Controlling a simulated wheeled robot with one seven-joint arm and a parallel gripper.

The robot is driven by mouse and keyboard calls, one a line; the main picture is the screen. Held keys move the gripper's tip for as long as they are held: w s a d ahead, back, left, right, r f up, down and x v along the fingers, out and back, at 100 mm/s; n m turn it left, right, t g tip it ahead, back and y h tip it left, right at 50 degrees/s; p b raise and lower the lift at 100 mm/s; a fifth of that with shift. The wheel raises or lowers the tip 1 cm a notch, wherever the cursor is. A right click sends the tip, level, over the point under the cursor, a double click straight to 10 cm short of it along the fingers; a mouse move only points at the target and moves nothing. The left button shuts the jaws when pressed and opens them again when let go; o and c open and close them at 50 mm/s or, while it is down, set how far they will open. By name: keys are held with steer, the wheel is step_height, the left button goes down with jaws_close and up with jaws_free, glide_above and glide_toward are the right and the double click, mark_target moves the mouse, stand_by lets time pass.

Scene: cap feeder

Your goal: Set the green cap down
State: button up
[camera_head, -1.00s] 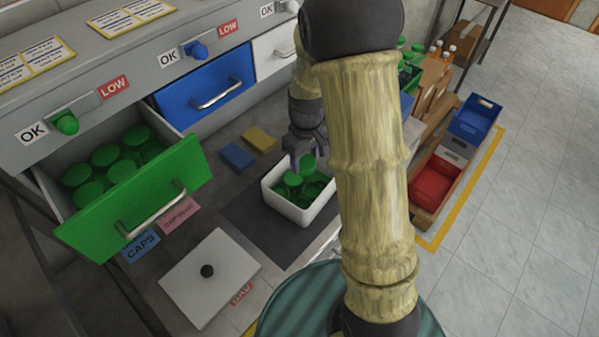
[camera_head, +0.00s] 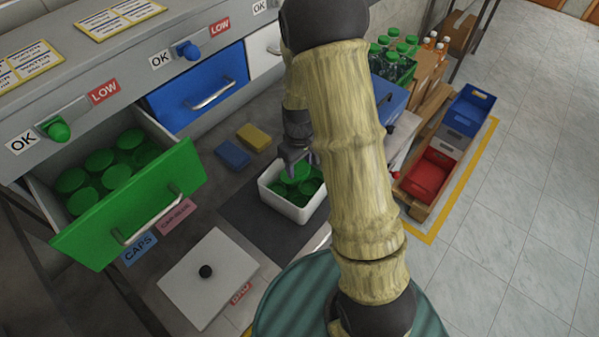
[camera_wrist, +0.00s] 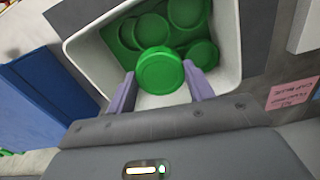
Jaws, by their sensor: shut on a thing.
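My gripper (camera_wrist: 160,88) is shut on a green cap (camera_wrist: 160,70), held between its two purple fingers. In the wrist view the held cap shows over the white bin (camera_wrist: 232,70), which has several other green caps (camera_wrist: 187,12) in it. In the head view the gripper (camera_head: 299,166) points down at the bin (camera_head: 302,214), which stands on a dark mat. The held cap is partly covered there, and I cannot tell whether it touches the caps below.
The open green drawer (camera_head: 135,215) at left holds several green caps. A white lid (camera_head: 209,278) with a black knob lies in front. Blue and yellow blocks (camera_head: 233,154) lie behind the bin. The blue drawer (camera_head: 200,90) is shut. Crates (camera_head: 430,174) stand at right.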

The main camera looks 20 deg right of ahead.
mark_target(300, 181)
steer(key=shift+f, duration=0.25)
steer(key=shift+f+p, duration=0.4)
steer(key=shift+f, duration=1.7)
steer(key=shift+f, duration=0.1)
steer(key=o, duration=0.9)
steer(key=shift+o, duration=0.2)
